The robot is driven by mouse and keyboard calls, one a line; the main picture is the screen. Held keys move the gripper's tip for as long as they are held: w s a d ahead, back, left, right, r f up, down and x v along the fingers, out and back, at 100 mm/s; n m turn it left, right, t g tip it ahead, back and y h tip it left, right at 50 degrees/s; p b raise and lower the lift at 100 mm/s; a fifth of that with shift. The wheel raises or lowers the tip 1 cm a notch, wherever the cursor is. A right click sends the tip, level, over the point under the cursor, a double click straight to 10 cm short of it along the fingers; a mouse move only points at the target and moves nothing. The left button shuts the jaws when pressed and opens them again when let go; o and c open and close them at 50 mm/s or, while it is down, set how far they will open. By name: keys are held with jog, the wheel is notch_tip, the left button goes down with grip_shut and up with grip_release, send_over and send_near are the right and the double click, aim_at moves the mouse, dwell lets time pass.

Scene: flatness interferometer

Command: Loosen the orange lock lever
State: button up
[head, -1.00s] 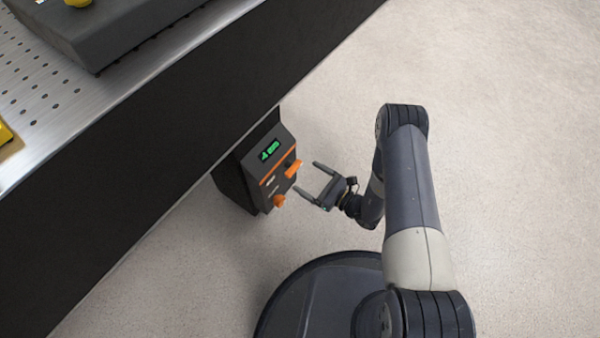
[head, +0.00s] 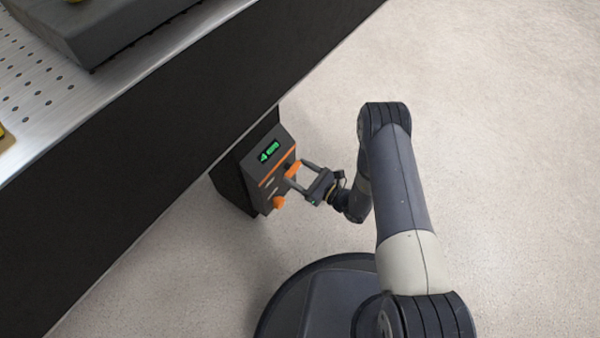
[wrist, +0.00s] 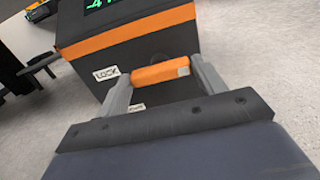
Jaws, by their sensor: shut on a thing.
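The orange lock lever (wrist: 160,73) sticks out of the front of a dark control box (head: 262,180), just below its orange stripe. It also shows in the head view (head: 293,169). A "LOCK" label (wrist: 106,74) is to the left of the lever in the wrist view. My gripper (wrist: 158,78) is shut on the lever, with one finger at each end of it. In the head view my gripper (head: 297,172) reaches the box from the right. Part of a second label is hidden behind the left finger.
A second orange part (head: 279,202) sits lower on the box. A green display (head: 268,156) is at its top. The box is mounted by the dark side of a large table (head: 130,170). Open floor (head: 500,120) lies to the right.

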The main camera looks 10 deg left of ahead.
jog(key=c, duration=0.4)
jog(key=shift+o, duration=0.2)
jog(key=shift+m, duration=0.4)
jog(key=m+b, duration=0.1)
jog(key=m, duration=0.1)
jog(key=shift+f+m+b, duration=0.1)
jog(key=shift+m+b, duration=0.3)
jog(key=m+b, duration=0.1)
jog(key=m, duration=0.3)
jog(key=shift+m, duration=0.3)
jog(key=m+b, duration=0.1)
jog(key=m, duration=0.3)
jog(key=shift+w+m, duration=0.1)
jog(key=shift+m, duration=0.2)
jog(key=shift+m+b, duration=0.3)
jog(key=shift+m, duration=1.9)
